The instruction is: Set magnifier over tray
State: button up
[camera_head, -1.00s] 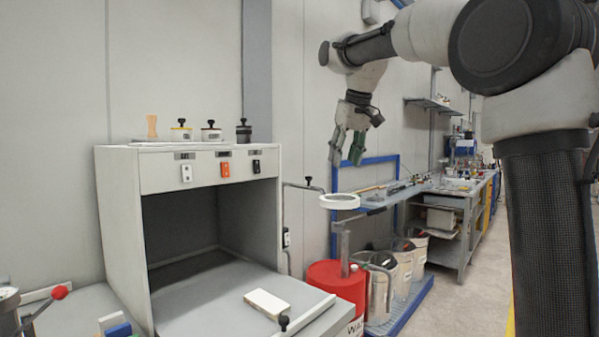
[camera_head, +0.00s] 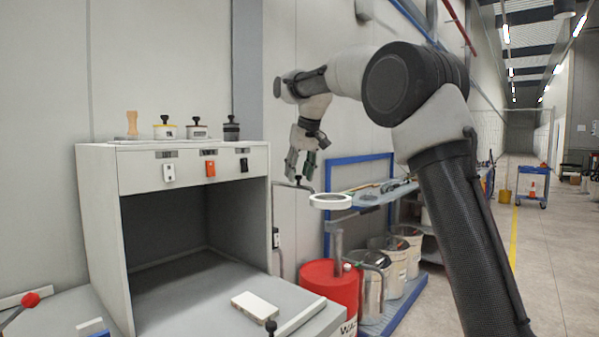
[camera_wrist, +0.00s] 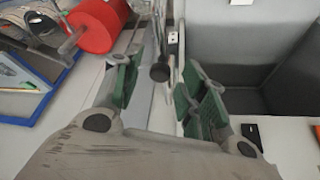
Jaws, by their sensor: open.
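The magnifier (camera_head: 331,201) is a white ring lens on a thin jointed arm at the right side of the grey booth, outside its opening. A black knob (camera_head: 298,180) stands on this arm; in the wrist view the knob (camera_wrist: 160,72) lies between my fingers. My gripper (camera_head: 301,166) is open, green-padded and pointing down at the knob. In the wrist view my gripper (camera_wrist: 156,82) shows nothing clasped. A pale flat rectangular piece (camera_head: 256,305) lies on the booth's grey worktop (camera_head: 190,300); I cannot tell whether it is the tray.
A red drum (camera_head: 330,284) stands right of the booth, with metal cans (camera_head: 385,262) on a blue platform. A bar with a black knob edges the worktop. Lidded pots (camera_head: 197,128) stand on the booth top. Open floor lies far right.

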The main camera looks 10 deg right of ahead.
grip_shut()
jog(key=shift+s+a, duration=0.1)
jog(key=s+a+m+h, duration=0.1)
jog(key=a+m+h, duration=0.3)
jog(key=a+m, duration=0.6)
jog(key=shift+a+r+m+g, duration=0.2)
jog(key=shift+a+m+g, duration=0.2)
jog(key=shift+a, duration=0.3)
jog(key=shift+s, duration=0.1)
dwell(0.4)
